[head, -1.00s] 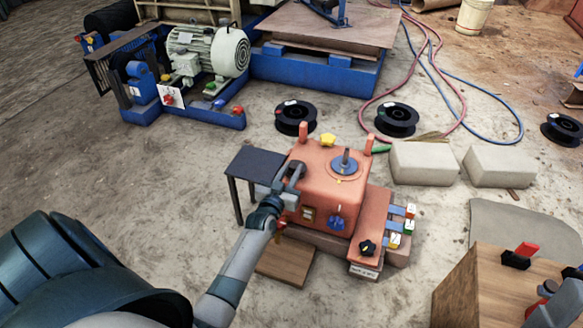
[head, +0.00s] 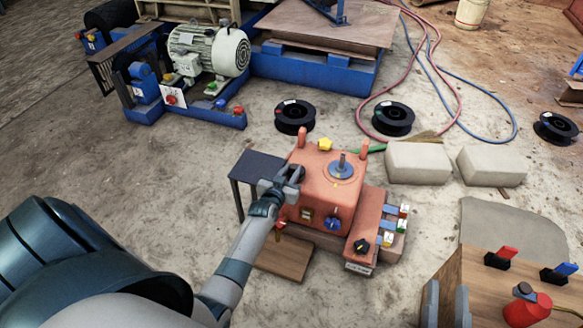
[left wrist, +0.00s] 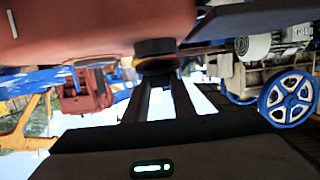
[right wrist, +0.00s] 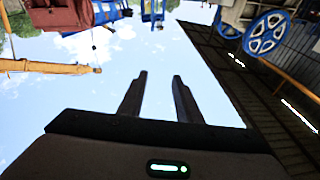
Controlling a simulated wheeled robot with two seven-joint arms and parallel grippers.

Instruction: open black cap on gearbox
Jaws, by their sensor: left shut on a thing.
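The salmon-red gearbox (head: 328,185) stands on the ground in the middle of the head view. My left gripper (head: 290,182) reaches its left side from the lower left. In the left wrist view the black cap (left wrist: 155,47) sticks out from the gearbox wall (left wrist: 90,22), with a yellow-orange ring (left wrist: 155,64) on it. My left fingers (left wrist: 160,88) are shut on the cap, and their tips are partly hidden at it. My right gripper (head: 446,305) is at the lower edge of the head view. The right wrist view shows its fingers (right wrist: 155,95) apart and empty.
A small dark table (head: 257,166) stands close left of the gearbox. A wooden box (head: 490,275) at the lower right carries a red can (head: 525,306) and small red and blue items. Black spools (head: 295,117) and pale blocks (head: 418,162) lie behind. Ground left is clear.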

